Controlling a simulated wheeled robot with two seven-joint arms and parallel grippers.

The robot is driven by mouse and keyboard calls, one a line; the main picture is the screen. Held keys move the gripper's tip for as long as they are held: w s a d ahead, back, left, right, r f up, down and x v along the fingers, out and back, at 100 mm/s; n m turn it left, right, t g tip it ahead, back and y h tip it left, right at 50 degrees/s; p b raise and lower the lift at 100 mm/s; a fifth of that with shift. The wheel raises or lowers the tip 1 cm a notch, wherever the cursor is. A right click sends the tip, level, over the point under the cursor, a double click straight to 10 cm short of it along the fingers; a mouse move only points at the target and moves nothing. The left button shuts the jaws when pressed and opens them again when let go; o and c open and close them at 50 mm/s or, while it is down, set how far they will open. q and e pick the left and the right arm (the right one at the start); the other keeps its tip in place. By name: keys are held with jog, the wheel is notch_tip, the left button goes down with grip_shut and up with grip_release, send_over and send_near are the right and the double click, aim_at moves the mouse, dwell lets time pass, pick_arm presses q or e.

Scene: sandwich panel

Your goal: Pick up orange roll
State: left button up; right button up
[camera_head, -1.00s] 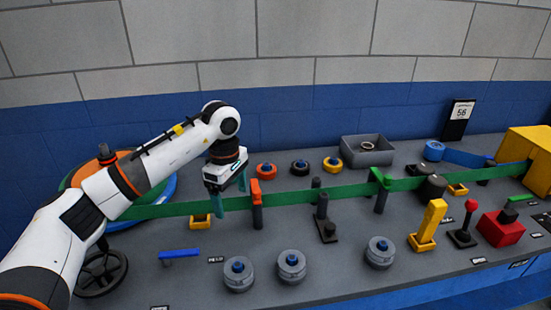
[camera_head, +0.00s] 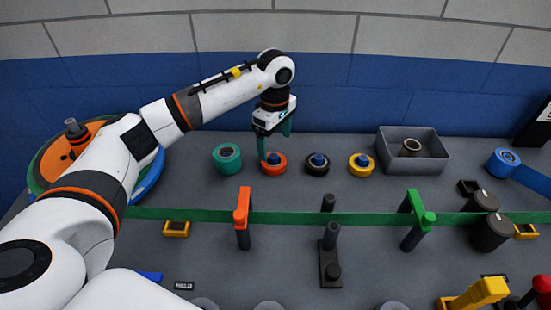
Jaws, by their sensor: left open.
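The orange roll (camera_head: 273,168) lies flat on the grey panel top, in a row near the back, with a blue peg at its middle. My left gripper (camera_head: 276,148) is open and points down right at the orange roll. One teal finger stands at the roll's near left side, and the other is behind it to the right. I cannot tell whether the fingers touch the roll. My right gripper is not in view.
A teal roll (camera_head: 227,158) stands to the left, and a black roll (camera_head: 317,164) and a yellow roll (camera_head: 361,165) to the right. A grey bin (camera_head: 435,166) holds a ring. A green band (camera_head: 300,218) crosses in front, past an orange-topped post (camera_head: 242,212).

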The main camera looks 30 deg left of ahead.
aim_at(275, 156)
pick_arm(q)
jog(key=shift+f, duration=0.95)
jog(key=shift+w+f, duration=0.1)
jog(key=shift+f, duration=0.25)
notch_tip(275, 156, down, 4)
jog(key=shift+a+f+p, duration=0.1)
jog(key=shift+f+p, duration=0.05)
jog(key=shift+p, duration=0.7)
jog(key=shift+f, duration=0.3)
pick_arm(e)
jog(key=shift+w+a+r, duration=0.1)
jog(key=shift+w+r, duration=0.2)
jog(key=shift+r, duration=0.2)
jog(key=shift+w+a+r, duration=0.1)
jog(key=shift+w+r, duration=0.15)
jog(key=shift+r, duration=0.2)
pick_arm(q)
jog(key=shift+c, duration=0.6)
jog(key=c, duration=1)
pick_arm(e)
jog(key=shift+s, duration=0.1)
pick_arm(q)
jog(key=shift+r, duration=0.1)
